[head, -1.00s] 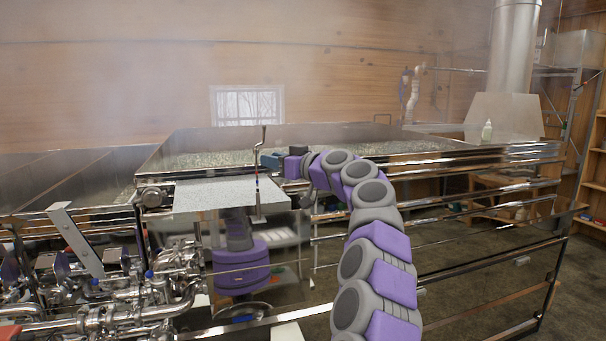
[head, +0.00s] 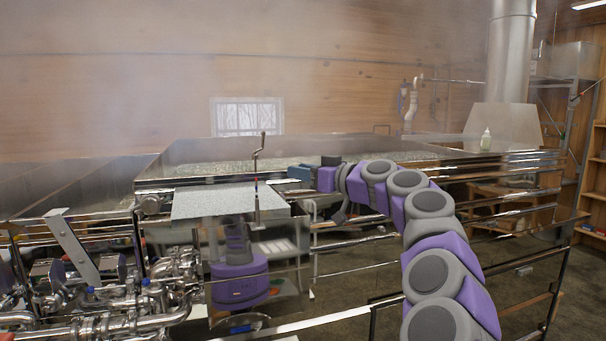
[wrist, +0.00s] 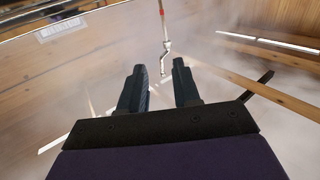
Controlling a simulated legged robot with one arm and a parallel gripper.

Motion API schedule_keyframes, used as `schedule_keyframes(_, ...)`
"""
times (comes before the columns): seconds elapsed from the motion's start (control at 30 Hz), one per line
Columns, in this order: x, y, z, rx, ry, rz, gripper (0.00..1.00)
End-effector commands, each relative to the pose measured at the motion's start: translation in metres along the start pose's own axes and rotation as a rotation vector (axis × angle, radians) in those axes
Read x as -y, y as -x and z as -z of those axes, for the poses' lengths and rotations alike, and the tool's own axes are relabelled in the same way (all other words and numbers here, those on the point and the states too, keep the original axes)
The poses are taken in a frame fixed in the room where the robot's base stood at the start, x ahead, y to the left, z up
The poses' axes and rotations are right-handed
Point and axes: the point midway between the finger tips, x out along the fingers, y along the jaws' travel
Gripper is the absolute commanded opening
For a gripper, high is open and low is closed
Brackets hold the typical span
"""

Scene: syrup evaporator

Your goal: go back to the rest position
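My gripper (head: 300,172) is at the end of my purple and grey arm, a little to the right of a thin metal rod with a bent top (head: 257,180). In the wrist view my gripper (wrist: 159,70) shows two dark fingers apart with nothing between them. The rod (wrist: 164,28) appears beyond the fingertips there, with a red band on it, clear of both fingers. In the head view the rod stands upright at the front right of a speckled grey plate (head: 215,201).
A steaming metal evaporator pan (head: 160,168) stretches behind my gripper. Shiny pipes and valves (head: 140,300) crowd the lower left. Metal rails (head: 500,205) run across the right side. Wooden shelves (head: 597,170) line the right wall.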

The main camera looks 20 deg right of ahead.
Motion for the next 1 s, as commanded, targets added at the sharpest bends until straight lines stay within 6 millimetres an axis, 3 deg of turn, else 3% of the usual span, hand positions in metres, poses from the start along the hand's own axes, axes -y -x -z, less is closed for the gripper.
schedule_keyframes(0.37, 0.000, 0.000, 0.000, 0.001, 0.000, 0.001, 0.32)
schedule_keyframes(0.47, 0.009, -0.002, -0.002, 0.011, -0.009, 0.018, 0.32)
schedule_keyframes(0.57, 0.036, -0.007, -0.007, 0.049, -0.036, 0.068, 0.32)
schedule_keyframes(0.67, 0.083, -0.011, -0.019, 0.124, -0.080, 0.148, 0.32)
schedule_keyframes(0.87, 0.190, -0.003, -0.069, 0.360, -0.161, 0.282, 0.32)
schedule_keyframes(1.0, 0.250, 0.021, -0.117, 0.549, -0.203, 0.314, 0.32)
